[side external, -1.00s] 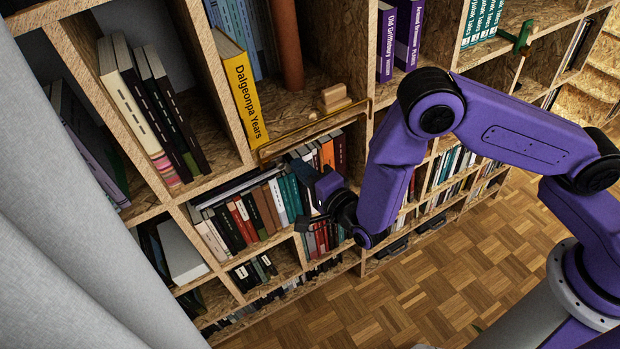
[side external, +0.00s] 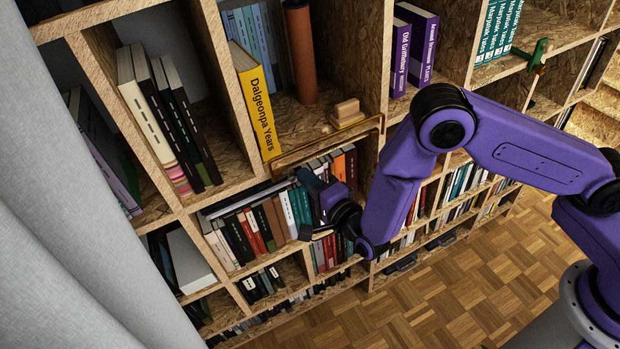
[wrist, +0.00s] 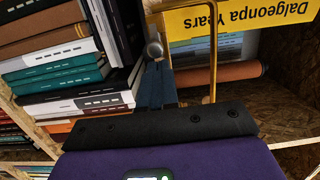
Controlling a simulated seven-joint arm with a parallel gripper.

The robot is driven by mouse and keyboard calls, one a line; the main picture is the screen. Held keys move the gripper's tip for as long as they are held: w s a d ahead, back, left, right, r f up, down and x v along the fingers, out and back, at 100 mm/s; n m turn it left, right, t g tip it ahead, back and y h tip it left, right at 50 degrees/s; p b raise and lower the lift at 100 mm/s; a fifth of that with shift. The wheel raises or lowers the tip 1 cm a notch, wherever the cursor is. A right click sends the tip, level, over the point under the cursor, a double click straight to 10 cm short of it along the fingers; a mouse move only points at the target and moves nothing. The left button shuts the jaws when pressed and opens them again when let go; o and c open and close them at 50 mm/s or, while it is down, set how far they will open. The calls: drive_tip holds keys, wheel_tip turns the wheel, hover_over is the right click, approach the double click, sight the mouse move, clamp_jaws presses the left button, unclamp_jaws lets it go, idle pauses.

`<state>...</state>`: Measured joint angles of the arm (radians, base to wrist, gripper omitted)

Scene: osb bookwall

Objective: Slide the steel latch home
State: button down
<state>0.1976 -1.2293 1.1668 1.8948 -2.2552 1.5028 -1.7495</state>
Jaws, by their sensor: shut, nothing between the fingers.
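A grey metal knob (wrist: 153,50), which seems to belong to the steel latch, shows in the wrist view just beyond my fingertips. Most of the latch is hidden, and I cannot tell its position. My gripper (wrist: 155,72) is shut and empty, its blue-grey fingers pointing at the knob. I cannot tell whether they touch it. In the side external view my gripper (side external: 306,175) is in front of the row of books below the brass rail (side external: 325,142). The latch cannot be made out there.
The brass rail crosses the shelf front above my gripper. A yellow book (side external: 254,100), a brown cylinder (side external: 300,50) and a small wooden block (side external: 346,112) stand behind it. Packed books (side external: 245,230) fill the compartment below. Open floor (side external: 430,290) lies at the lower right.

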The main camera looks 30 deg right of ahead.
drive_tip(key=shift+a, duration=0.25)
drive_tip(key=shift+d, duration=0.2)
drive_tip(key=shift+d, duration=0.3)
drive_tip(key=s, duration=0.8)
idle(0.4)
idle(0.4)
